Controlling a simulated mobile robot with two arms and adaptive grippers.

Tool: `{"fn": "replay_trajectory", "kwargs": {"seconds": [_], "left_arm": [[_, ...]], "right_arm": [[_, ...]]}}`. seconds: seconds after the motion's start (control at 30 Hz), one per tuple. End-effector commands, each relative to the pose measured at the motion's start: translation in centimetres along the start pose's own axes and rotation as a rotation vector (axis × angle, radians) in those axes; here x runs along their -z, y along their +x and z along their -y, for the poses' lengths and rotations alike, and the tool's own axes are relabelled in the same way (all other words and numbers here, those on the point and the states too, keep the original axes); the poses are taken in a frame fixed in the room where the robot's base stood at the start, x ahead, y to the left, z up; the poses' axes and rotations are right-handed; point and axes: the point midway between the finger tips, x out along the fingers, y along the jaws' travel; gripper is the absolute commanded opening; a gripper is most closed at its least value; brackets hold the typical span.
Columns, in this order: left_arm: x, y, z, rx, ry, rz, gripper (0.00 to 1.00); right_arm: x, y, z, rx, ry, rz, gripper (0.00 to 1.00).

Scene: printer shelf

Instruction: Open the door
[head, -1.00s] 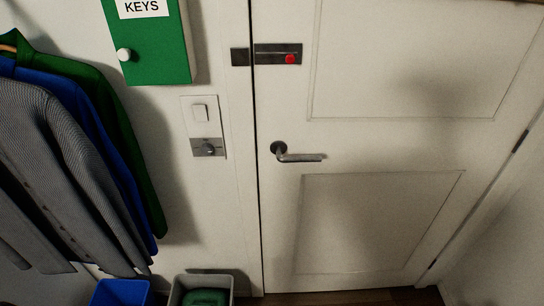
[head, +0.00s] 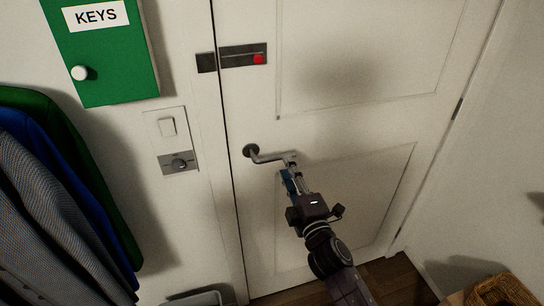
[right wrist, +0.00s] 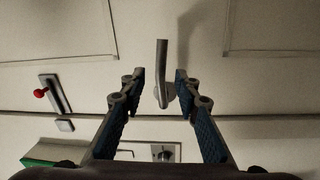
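The white door (head: 340,110) looks shut in its frame. Its grey lever handle (head: 265,158) points right from a round base on the door's left side. My right gripper (head: 290,172) is at the free end of the lever in the head view. In the right wrist view the gripper (right wrist: 159,82) is open, with its two blue-padded fingers apart and the lever (right wrist: 162,62) showing between them. I see gaps on both sides, so the fingers are not closed on it. My left gripper is out of view.
A dark latch plate with a red knob (head: 258,59) sits above the handle, spanning door edge and frame. Left of the door are a green key box (head: 110,65), a switch panel (head: 170,140) and hanging jackets (head: 50,220). A wicker basket (head: 500,290) is at lower right.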

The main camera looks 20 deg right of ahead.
Motion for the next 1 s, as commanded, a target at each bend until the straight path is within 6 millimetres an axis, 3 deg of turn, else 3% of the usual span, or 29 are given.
{"fn": "replay_trajectory", "kwargs": {"seconds": [0.33,0.77,1.0], "left_arm": [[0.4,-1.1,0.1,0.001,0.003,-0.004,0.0],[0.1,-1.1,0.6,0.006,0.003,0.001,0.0],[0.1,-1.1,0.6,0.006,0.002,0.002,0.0]], "right_arm": [[0.1,4.9,-0.1,0.0,0.004,0.0,0.29],[0.1,5.9,0.1,0.002,0.005,0.0,0.29],[0.1,5.9,0.1,0.002,0.005,-0.001,0.05]]}}
